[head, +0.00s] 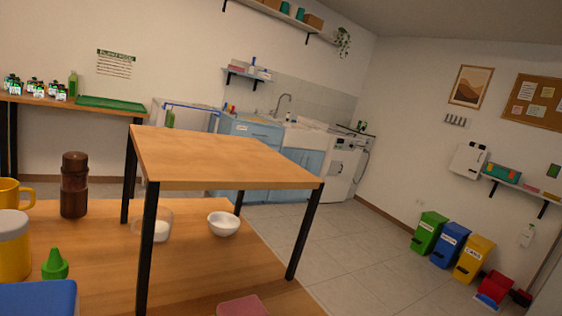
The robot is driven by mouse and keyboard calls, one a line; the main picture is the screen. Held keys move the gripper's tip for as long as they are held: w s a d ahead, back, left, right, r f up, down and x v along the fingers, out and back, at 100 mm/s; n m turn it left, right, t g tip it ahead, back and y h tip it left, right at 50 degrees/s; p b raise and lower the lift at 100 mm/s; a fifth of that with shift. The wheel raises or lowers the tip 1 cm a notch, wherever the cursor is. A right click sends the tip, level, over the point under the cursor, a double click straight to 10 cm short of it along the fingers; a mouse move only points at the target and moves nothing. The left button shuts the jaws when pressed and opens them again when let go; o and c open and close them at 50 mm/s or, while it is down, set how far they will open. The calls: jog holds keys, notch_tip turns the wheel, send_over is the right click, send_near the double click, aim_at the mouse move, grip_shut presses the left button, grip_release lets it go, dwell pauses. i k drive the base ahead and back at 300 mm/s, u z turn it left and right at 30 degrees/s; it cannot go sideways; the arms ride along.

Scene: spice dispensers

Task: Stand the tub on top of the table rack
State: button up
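The table rack (215,155) has a wooden top on black legs and stands on the wooden table (105,285). Its top is bare. Which thing is the tub is not certain. A yellow tub with a whitish lid (13,240) stands upright at the left edge, partly cut off. A small clear container with white contents (162,231) stands under the rack, partly behind the front left leg. My gripper is not in view, and nothing held by it shows.
A brown grinder (74,185), a yellow mug (12,192), a green cone-topped item (55,265) and a blue item (38,298) are at left. A white bowl (223,223) is under the rack. A pink item (242,305) lies in front.

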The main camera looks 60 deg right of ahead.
aim_at(192, 159)
jog(key=z, duration=0.6)
jog(key=i, duration=0.5)
jog(key=z, duration=0.1)
